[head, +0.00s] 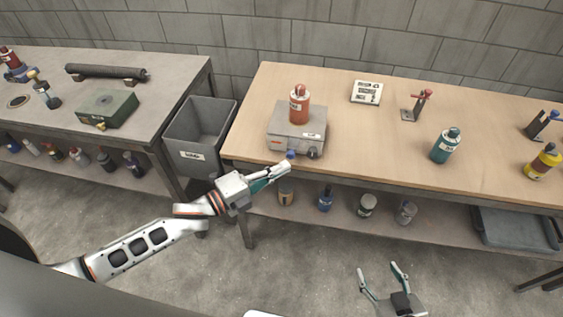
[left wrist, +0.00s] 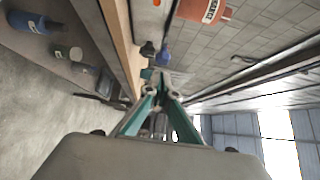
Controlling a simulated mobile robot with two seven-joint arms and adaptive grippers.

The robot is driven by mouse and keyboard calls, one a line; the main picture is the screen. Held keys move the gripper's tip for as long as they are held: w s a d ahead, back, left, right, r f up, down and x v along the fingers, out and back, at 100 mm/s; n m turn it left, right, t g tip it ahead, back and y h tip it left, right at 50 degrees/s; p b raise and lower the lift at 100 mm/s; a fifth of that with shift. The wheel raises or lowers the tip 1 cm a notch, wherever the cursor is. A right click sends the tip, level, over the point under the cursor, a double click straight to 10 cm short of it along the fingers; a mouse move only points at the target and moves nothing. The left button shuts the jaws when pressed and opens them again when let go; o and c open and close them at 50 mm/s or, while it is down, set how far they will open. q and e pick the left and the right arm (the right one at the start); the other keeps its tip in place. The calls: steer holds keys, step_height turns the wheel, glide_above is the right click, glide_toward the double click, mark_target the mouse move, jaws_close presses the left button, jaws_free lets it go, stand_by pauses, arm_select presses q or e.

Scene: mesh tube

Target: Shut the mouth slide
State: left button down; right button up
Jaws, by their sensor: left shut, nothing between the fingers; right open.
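A grey box-like device (head: 297,130) sits near the front left of the wooden table, with a red-orange bottle (head: 299,106) standing on it. A blue knob (head: 290,155) and a dark knob (head: 313,153) are at its front. My left gripper (head: 284,166) is shut and empty, its tips close to the blue knob; I cannot tell if they touch. The left wrist view shows the shut fingers (left wrist: 160,82) just below the blue knob (left wrist: 164,54). A dark tube (head: 105,71) lies on the left bench. I cannot make out a mouth slide. My right gripper (head: 382,279) is open and empty over the floor.
A grey bin (head: 203,128) stands between the benches. A teal bottle (head: 446,146), a red-topped stand (head: 417,105) and a white panel (head: 366,92) are on the wooden table (head: 370,145). A green box (head: 108,108) is on the left bench. Several bottles stand on the lower shelves.

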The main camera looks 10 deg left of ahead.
mark_target(290, 149)
arm_select(q)
steer(key=shift+w, duration=0.85)
steer(key=w+b, duration=0.1)
steer(key=w, duration=0.3)
steer(key=shift+a, duration=0.1)
steer(key=shift+r, duration=0.1)
steer(key=shift+w, duration=0.1)
